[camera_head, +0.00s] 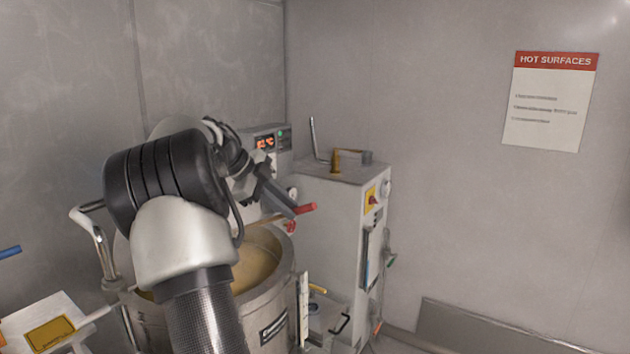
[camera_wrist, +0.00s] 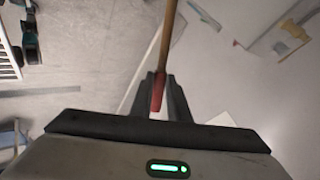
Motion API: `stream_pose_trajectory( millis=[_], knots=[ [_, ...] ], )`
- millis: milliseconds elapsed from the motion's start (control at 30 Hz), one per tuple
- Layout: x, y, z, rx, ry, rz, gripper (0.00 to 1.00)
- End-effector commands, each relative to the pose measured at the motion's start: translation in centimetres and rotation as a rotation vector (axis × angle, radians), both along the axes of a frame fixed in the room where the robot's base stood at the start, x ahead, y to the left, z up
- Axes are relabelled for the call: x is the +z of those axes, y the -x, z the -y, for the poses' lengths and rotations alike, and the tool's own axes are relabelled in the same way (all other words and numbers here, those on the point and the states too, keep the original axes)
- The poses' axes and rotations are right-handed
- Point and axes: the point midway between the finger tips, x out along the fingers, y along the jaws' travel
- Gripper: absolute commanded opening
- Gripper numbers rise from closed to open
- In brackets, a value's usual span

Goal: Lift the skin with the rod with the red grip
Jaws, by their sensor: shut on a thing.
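The rod's red grip (camera_head: 306,209) shows at my gripper (camera_head: 285,205), above the right rim of a round steel vat (camera_head: 268,312). In the wrist view, my gripper (camera_wrist: 160,82) is shut on the red grip (camera_wrist: 157,92), and the rod's wooden shaft (camera_wrist: 169,35) runs up out of the frame. In the head view, a short part of the shaft shows left of the grip. The vat holds a smooth tan surface (camera_head: 258,265); I cannot make out a separate skin on it. My arm hides the vat's left part and the rod's far end.
A grey cabinet (camera_head: 335,225) with a red-and-yellow switch stands right of the vat. A lit control box (camera_head: 268,141) is behind. A bent steel pipe (camera_head: 98,240) rises at the left. A white surface (camera_head: 45,312) with a yellow label lies front left. Walls close the back.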

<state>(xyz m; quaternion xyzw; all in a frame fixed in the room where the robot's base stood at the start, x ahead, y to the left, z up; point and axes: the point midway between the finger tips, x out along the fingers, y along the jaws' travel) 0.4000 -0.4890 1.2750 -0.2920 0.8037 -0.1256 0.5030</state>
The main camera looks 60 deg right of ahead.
Motion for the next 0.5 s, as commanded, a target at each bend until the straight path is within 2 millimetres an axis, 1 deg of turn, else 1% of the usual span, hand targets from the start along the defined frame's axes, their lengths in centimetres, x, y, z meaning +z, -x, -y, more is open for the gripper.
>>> stream_pose_trajectory(
  millis=[33,100,200,367,500],
  knots=[
    [-0.1,-0.3,-0.8,-0.031,0.001,-0.007,0.00],
    [-0.4,-0.6,-1.8,-0.068,0.002,-0.007,0.00],
    [-0.7,-0.8,-2.5,-0.097,0.002,-0.009,0.00],
    [-1.4,-0.8,-2.7,-0.107,0.001,-0.010,0.00],
    [-2.4,-0.8,-2.7,-0.106,0.001,-0.008,0.00]
  ],
)
